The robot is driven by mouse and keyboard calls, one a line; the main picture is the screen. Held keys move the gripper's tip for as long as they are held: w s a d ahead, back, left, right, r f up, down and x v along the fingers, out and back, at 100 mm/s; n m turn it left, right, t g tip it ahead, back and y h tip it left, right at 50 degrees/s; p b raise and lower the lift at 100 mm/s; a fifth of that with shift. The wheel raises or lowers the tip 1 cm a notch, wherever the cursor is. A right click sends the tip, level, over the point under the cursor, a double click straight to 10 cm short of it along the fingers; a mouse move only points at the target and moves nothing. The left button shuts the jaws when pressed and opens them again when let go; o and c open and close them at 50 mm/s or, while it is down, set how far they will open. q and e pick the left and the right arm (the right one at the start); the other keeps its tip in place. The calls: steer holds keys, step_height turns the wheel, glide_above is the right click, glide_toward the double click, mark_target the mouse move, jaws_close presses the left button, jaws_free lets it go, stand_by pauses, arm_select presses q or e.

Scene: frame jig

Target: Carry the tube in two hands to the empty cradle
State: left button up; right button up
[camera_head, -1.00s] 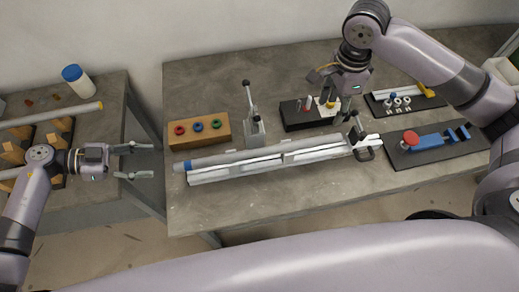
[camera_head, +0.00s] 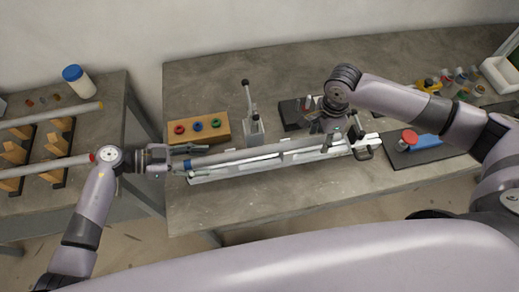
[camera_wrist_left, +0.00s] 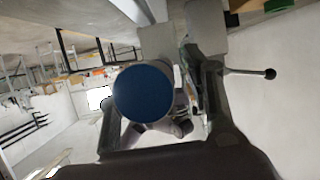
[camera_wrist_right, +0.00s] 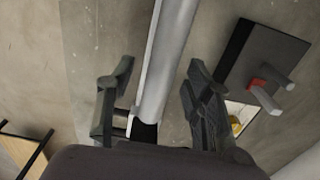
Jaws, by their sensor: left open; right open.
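The long grey tube (camera_head: 250,152) lies in the pale rail jig (camera_head: 235,172) on the main table. Its blue end (camera_head: 187,165) is at the left and fills the middle of the left wrist view (camera_wrist_left: 144,92). My left gripper (camera_head: 192,160) is open, with its fingers on either side of the blue end. My right gripper (camera_head: 330,139) is open above the tube's right part. In the right wrist view its fingers stand apart on both sides of the tube (camera_wrist_right: 172,45). Wooden cradle blocks (camera_head: 55,182) stand on the left table; which cradle is empty is hard to tell.
On the left table lie a yellow-ended tube (camera_head: 60,113) and a red-ended tube (camera_head: 45,168); a blue-capped bottle (camera_head: 80,84) stands behind. A wooden block with coloured rings (camera_head: 198,128) and an upright lever clamp (camera_head: 252,125) stand just behind the jig. The front table strip is clear.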

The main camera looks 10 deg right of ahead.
arm_select(q)
steer(key=shift+c, duration=0.4)
arm_select(e)
steer(key=shift+c, duration=0.4)
arm_select(q)
jaws_close()
arm_select(e)
jaws_close()
